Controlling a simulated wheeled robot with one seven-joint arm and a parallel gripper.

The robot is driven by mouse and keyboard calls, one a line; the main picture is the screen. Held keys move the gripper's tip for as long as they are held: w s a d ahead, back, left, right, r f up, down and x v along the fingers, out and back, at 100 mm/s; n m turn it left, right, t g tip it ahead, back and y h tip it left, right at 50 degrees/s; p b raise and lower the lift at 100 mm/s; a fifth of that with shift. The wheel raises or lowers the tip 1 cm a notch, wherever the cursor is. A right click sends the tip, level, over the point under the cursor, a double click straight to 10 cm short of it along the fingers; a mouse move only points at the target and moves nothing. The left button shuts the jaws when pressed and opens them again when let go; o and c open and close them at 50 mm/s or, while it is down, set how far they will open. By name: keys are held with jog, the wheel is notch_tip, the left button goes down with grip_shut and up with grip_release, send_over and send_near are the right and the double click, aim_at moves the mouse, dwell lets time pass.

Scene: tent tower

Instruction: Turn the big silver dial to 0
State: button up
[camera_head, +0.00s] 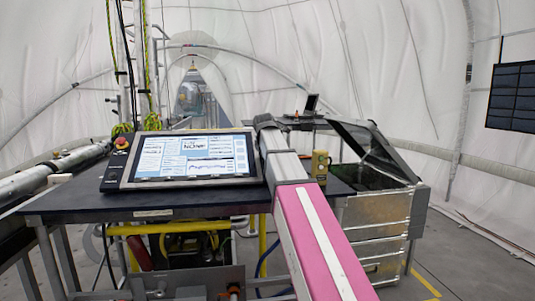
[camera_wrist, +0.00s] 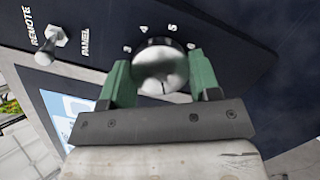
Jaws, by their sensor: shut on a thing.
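The big silver dial (camera_wrist: 160,68) sits on a dark panel in the wrist view, with white numerals around its upper edge, among them 4 and 5. The green fingers of my gripper (camera_wrist: 160,82) stand on its left and right sides and are shut on it. The dial's pointer mark cannot be made out, so its setting is unclear. In the head view my arm covers the right end of the console (camera_head: 113,180), and the dial and fingertips are hidden.
A silver toggle switch (camera_wrist: 56,36) marked REMOTE and PANEL is left of the dial. The lit screen (camera_head: 190,158) and a red button (camera_head: 121,142) are on the console, which stands on a dark table (camera_head: 150,203). A small yellow box (camera_head: 320,163) stands right of my arm.

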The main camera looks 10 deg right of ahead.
jog(key=o, duration=0.9)
jog(key=v, duration=1.1)
jog(key=shift+f, duration=0.1)
